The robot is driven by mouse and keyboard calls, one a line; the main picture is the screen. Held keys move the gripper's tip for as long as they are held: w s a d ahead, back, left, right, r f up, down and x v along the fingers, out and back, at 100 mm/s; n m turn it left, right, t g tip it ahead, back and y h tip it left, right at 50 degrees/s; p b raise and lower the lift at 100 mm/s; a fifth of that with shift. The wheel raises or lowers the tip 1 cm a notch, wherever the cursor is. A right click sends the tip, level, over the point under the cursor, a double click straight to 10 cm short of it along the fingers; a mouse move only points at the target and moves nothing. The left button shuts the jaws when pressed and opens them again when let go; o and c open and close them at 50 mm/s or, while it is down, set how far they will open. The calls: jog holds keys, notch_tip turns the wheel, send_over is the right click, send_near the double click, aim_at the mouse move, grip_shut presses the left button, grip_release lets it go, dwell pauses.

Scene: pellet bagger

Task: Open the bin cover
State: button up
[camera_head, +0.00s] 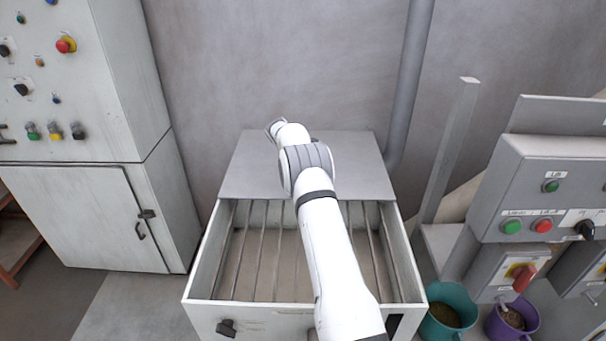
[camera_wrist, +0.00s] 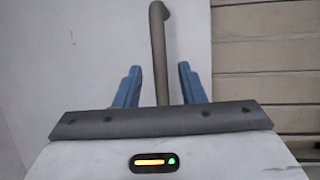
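The bin (camera_head: 205,290) is a pale open-topped box with bars across its mouth. Its grey flat cover (camera_head: 250,170) lies over the back part, and the front part is uncovered. My arm reaches over the bin to the cover, and its wrist hides my fingertips in the head view. In the wrist view my gripper (camera_wrist: 160,68) is open, with its two blue fingers either side of a grey bar-shaped handle (camera_wrist: 158,40). A gap shows between the handle and each finger. The handle's lower end is hidden behind the gripper body.
A control cabinet (camera_head: 75,90) stands at the left. At the right are a grey button box (camera_head: 560,185), a teal bucket (camera_head: 450,325) and a purple bucket (camera_head: 525,325). A vertical pipe (camera_head: 410,90) runs down the back wall behind the bin.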

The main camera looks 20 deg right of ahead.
jog(key=b+v, duration=0.1)
jog(key=v, duration=0.6)
jog(key=shift+r+b, duration=0.3)
jog(key=shift+r, duration=0.1)
jog(key=shift+a, duration=0.15)
jog(key=s+a+r+m+t+y, duration=0.1)
jog(key=s+a+r+m, duration=0.3)
jog(key=s+r, duration=0.6)
jog(key=s+a+r+m+t+y, duration=0.1)
jog(key=s+a+r+m+y, duration=0.1)
jog(key=s+a+r, duration=0.75)
jog(key=s+a+f+m+y, duration=0.1)
jog(key=s+f+m, duration=0.2)
jog(key=s, duration=1.2)
jog(key=s+a+f+m+t+y, duration=0.1)
jog(key=s+f+m, duration=0.2)
jog(key=s, duration=1.1)
jog(key=shift+s+a+f+m, duration=0.15)
jog(key=shift+s+f+m, duration=0.25)
jog(key=shift+m, duration=0.1)
